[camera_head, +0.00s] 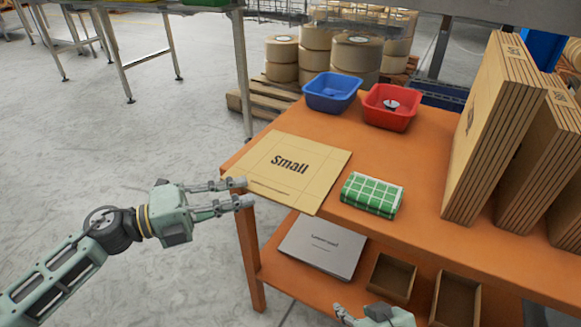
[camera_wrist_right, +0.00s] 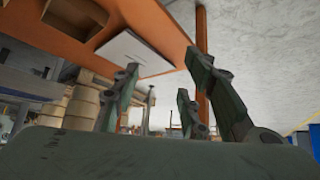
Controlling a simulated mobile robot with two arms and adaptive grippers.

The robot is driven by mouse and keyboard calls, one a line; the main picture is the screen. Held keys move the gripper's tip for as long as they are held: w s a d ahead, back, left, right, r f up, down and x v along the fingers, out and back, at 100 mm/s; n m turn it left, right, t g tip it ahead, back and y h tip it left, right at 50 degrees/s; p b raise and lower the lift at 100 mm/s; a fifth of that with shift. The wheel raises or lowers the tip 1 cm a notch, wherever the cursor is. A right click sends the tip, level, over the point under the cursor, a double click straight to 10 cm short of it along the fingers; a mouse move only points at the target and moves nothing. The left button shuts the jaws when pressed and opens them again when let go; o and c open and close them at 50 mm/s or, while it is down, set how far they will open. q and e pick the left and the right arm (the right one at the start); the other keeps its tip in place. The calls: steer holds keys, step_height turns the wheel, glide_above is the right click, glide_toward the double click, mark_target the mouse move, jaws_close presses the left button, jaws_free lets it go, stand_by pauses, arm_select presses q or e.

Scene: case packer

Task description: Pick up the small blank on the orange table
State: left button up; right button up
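The small blank (camera_head: 285,165) is a flat tan cardboard sheet printed "Small". It lies on the orange table (camera_head: 410,165) at its left end, its near edge close to the table edge. My left gripper (camera_head: 243,192) is open, with its fingertips at the blank's near-left edge. I cannot tell whether the fingers touch the blank or straddle its edge. My right gripper shows only partly at the bottom of the head view. In the right wrist view, the right gripper (camera_wrist_right: 160,70) has its fingers spread and nothing between them.
A green checkered cloth (camera_head: 372,194) lies right of the blank. Behind are a blue bin (camera_head: 331,94) and a red bin (camera_head: 391,108). Cardboard stacks (camera_head: 490,130) stand at right. The lower shelf holds a grey-white printed box (camera_head: 322,248) and open brown boxes (camera_head: 392,277).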

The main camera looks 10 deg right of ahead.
mark_target(256, 192)
arm_select(q)
steer(key=x, duration=0.4)
jaws_close()
arm_select(e)
steer(key=shift+w+a+r+t, duration=0.2)
steer(key=shift+w+r+t, duration=0.15)
steer(key=shift+w, duration=0.2)
steer(key=shift+w+a+r+t, duration=0.15)
steer(key=shift+w+r+t, duration=0.15)
steer(key=shift+w, duration=0.25)
